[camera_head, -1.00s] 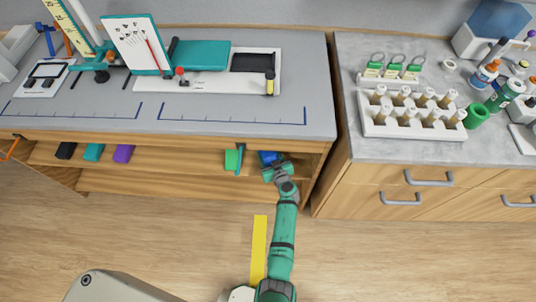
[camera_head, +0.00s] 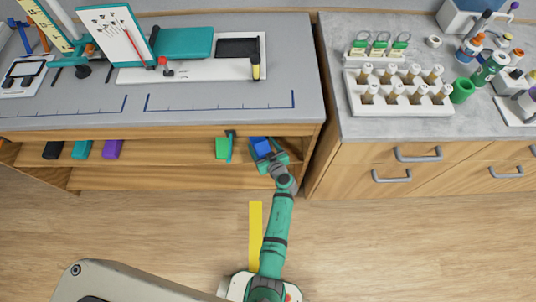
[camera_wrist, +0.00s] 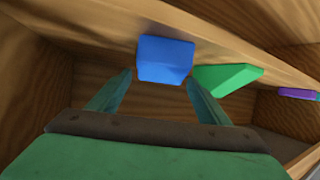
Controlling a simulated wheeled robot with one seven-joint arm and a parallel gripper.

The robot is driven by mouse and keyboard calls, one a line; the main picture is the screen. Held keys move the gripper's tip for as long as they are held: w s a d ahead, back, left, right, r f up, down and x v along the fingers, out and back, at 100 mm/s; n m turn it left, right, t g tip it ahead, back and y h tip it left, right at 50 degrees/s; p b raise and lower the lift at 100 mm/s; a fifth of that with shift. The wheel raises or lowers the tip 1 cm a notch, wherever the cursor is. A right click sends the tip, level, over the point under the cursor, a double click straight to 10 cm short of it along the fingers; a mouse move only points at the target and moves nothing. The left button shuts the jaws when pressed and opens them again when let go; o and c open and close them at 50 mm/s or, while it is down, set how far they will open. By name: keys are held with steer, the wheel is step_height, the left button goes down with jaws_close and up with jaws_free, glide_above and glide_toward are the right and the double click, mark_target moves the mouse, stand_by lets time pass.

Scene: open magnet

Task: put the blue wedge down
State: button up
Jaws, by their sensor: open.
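The blue wedge (camera_head: 262,147) rests on the upper shelf under the left bench, near its right end. It also shows in the wrist view (camera_wrist: 165,58), just beyond the fingertips. My gripper (camera_head: 268,157) reaches in from the front. In the wrist view my gripper (camera_wrist: 159,78) is open, with one finger on each side of the wedge's near end. Whether either finger touches the wedge, I cannot tell.
Black (camera_head: 54,150), teal (camera_head: 82,150) and purple (camera_head: 113,149) blocks sit further left. Shelf boards and a side wall enclose my gripper closely.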

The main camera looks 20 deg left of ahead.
steer(key=s+d+r+m+t+h, duration=0.1)
steer(key=s+r+m+t, duration=0.15)
steer(key=s+r, duration=0.65)
steer(key=s+d+r+m+t, duration=0.15)
steer(key=s+r+t, duration=0.25)
steer(key=s+r, duration=0.5)
steer(key=s+d+r+m+g+h, duration=0.1)
steer(key=s+d+r, duration=0.4)
steer(key=s, duration=0.6)
steer(key=s+d+r+m+h, duration=0.2)
steer(key=s+d+r+h, duration=0.4)
steer(key=s+d, duration=0.3)
steer(key=s, duration=0.2)
steer(key=shift+s+d+m+g+h, duration=0.2)
steer(key=shift+s+m+g+h, duration=0.1)
steer(key=shift+s+m+g, duration=0.1)
